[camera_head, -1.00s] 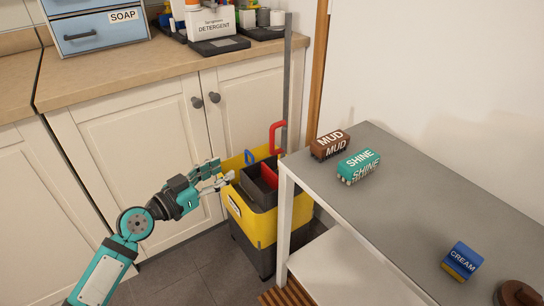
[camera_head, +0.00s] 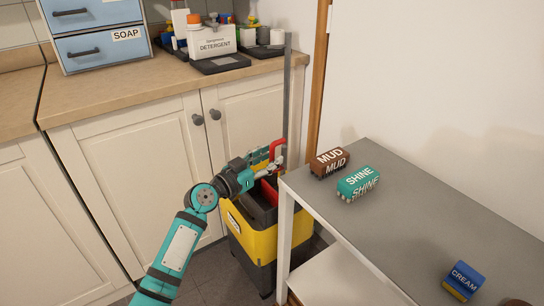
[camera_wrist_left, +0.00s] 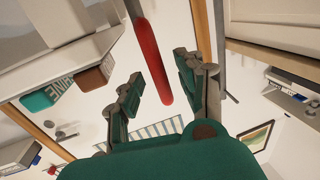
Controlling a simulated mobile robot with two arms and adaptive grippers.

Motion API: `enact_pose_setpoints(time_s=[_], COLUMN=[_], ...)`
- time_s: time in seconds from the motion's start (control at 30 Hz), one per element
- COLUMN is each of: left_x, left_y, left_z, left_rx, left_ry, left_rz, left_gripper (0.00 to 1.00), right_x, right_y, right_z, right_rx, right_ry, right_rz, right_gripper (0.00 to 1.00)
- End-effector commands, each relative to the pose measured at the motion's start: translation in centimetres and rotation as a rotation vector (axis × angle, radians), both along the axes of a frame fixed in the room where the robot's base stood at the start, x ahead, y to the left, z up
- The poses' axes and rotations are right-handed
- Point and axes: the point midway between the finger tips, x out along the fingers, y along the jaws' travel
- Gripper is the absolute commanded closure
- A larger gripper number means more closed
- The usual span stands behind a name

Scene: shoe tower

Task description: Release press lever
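The press lever has a red handle (camera_head: 284,143) at the top of a yellow mop bucket (camera_head: 261,242), which has dark inner bins and a grey upright pole. My left gripper (camera_head: 270,155) is at the red handle, above the bucket. In the left wrist view the red bar (camera_wrist_left: 151,52) runs down between the two fingers of my left gripper (camera_wrist_left: 168,65). The fingers are spread, with visible gaps beside the bar; they do not look closed on it. Part of the handle is hidden by the gripper in the head view. My right gripper is not in view.
A grey table (camera_head: 420,215) stands right of the bucket, its near corner close to my gripper. It bears a brown MUD box (camera_head: 329,163), a teal SHINE box (camera_head: 358,182) and a blue CREAM box (camera_head: 463,280). White cabinets (camera_head: 140,170) stand behind my left arm.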

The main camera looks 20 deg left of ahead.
Motion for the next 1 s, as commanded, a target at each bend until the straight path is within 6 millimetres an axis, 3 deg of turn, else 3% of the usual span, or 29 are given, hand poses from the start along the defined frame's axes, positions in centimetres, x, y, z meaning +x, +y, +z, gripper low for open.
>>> enact_pose_setpoints(time_s=[0.13,0.43,0.73,1.0], left_x=[1.05,1.26,1.24,1.23], left_y=[-0.56,-0.67,-0.65,-0.64], left_z=[0.06,0.0,0.0,-0.01], left_rx=[-0.001,0.0,0.0,0.0], left_ry=[0.0,0.0,0.0,0.0], left_rz=[0.0,0.0,0.0,0.0], left_gripper=[0.62,0.62,0.98,1.0], right_x=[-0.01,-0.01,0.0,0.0], right_y=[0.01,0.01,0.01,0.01], right_z=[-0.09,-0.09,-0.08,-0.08], right_rx=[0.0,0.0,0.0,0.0], right_ry=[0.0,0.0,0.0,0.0], right_rz=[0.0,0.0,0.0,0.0], right_gripper=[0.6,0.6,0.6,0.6])
